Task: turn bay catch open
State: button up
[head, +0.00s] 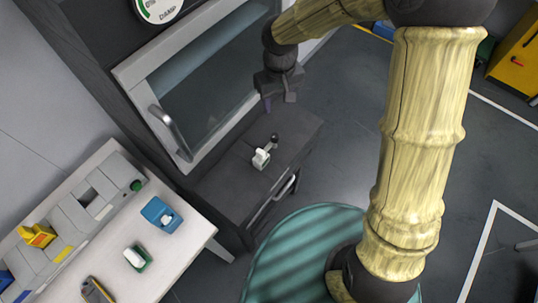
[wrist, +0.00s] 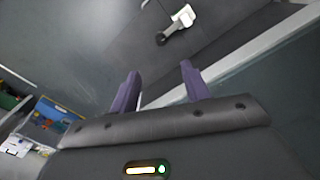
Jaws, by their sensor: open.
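The catch, a small white piece with a dark knobbed lever (head: 262,156), sits on the dark top of the cabinet below the glazed door. It also shows at the top of the wrist view (wrist: 180,20), its white part pointing up and right and its dark knob lower left. My gripper (head: 278,100) is open and empty, above and just beyond the catch in the head view, apart from it. In the wrist view its two purple fingers (wrist: 160,72) are spread, with the catch past their tips. Nothing hides the catch.
A glazed door (head: 210,85) with a bar handle (head: 170,132) stands behind the cabinet top (head: 222,184). A white table (head: 196,239) at left holds a blue tray (head: 160,214) and a green-and-white item (head: 137,258). Open floor (head: 335,150) lies to the right.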

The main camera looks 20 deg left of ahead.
aim_at(276, 139)
notch_tip(276, 139, down, 17)
jog(key=shift+p, duration=0.75)
jog(key=c, duration=1)
jog(key=shift+a, duration=0.1)
